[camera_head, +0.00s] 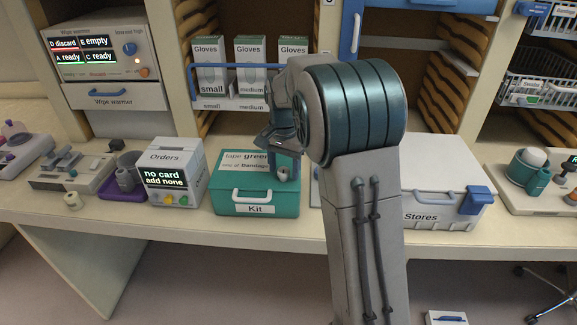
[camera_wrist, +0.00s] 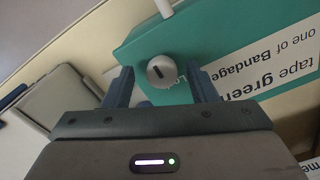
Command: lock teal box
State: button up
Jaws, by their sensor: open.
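The teal box (camera_head: 257,194) stands on the counter with its lid down. Its front has a white handle and a "Kit" label, and its top carries a "tape green" label. A round silver lock knob (camera_head: 283,174) sits near the right of its front; in the wrist view the knob (camera_wrist: 162,72) shows a dark, slanted slot. My gripper (camera_head: 281,160) is over the right part of the box. In the wrist view its fingers are apart, one on each side of the knob, with gaps between. I cannot tell how far their tips are above the knob.
An Orders box (camera_head: 172,176) stands close on the left of the teal box. A white Stores box (camera_head: 440,190) with a blue latch is on the right, partly behind my arm. Glove boxes (camera_head: 250,65) stand on a shelf behind. The counter's front strip is clear.

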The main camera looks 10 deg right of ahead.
aim_at(284, 170)
jog(key=shift+r, duration=0.1)
notch_tip(284, 170, up, 14)
jog(key=shift+b, duration=0.4)
jog(key=shift+s, duration=0.1)
jog(key=s+f+n+t, duration=0.1)
jog(key=s+f+n, duration=0.3)
jog(key=s, duration=0.9)
jog(key=s+f+n+t, duration=0.2)
jog(key=s+f+n, duration=0.2)
jog(key=s, duration=1)
jog(key=shift+s+d+f, duration=0.3)
jog(key=shift+d+f, duration=0.15)
jog(key=shift+f, duration=0.65)
